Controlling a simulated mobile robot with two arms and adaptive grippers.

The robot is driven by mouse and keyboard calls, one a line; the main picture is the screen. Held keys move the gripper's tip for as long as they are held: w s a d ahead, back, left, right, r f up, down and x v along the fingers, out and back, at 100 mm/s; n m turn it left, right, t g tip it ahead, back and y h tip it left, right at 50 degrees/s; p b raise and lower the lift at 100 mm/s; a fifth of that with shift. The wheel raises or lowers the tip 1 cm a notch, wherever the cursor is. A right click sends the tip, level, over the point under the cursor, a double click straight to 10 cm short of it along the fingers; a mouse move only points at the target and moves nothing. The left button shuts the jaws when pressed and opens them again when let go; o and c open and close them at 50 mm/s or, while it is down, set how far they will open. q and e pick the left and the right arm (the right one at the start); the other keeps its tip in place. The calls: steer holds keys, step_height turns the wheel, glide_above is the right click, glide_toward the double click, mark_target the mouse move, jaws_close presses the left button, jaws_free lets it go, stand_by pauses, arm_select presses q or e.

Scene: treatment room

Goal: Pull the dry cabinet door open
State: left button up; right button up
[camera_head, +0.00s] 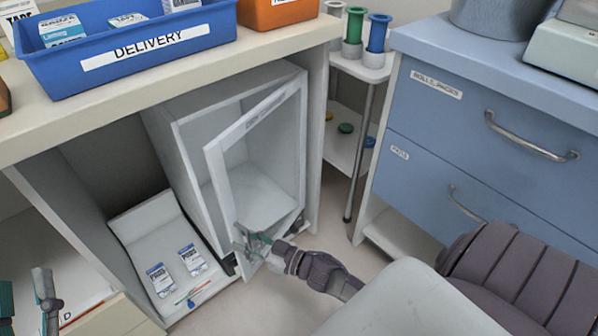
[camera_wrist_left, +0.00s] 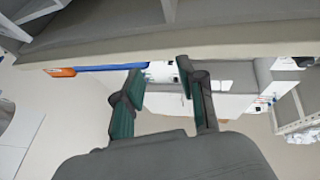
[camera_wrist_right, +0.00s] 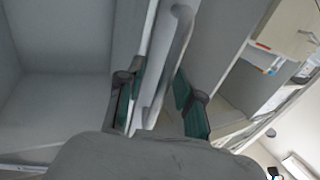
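The dry cabinet (camera_head: 181,150) is a pale grey box under the counter. Its framed door (camera_head: 214,165) stands partly open, swung out from the left side of the box, with a small label on its top rail. My right gripper (camera_head: 254,243) is at the door's lower free edge. In the right wrist view a grey bar handle (camera_wrist_right: 178,40) runs between the fingers of my right gripper (camera_wrist_right: 162,88), which are apart with gaps beside the bar. My left gripper (camera_head: 27,304) is open and empty at the lower left; it also shows in the left wrist view (camera_wrist_left: 163,92).
A blue delivery bin (camera_head: 130,52) stands on the counter (camera_head: 40,125) above. A tray (camera_head: 150,220) with two small packs lies left of the cabinet. A blue drawer unit (camera_head: 480,130) stands at right, with a small trolley (camera_head: 345,120) between. Some floor is clear before the door.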

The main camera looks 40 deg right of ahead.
arm_select(q)
step_height(320, 180, down, 15)
steer(key=s+a+g+y+p, duration=0.2)
steer(key=g+y+p, duration=0.1)
steer(key=g, duration=0.7)
steer(key=shift+a+n+y+p, duration=0.3)
steer(key=shift+a+p, duration=0.05)
steer(key=shift+a, duration=0.05)
arm_select(e)
steer(key=v, duration=1.4)
steer(key=shift+d, duration=0.3)
arm_select(q)
steer(key=shift+s+a+f+g, duration=0.25)
steer(key=shift+s+f+g, duration=0.25)
steer(key=shift+f, duration=0.1)
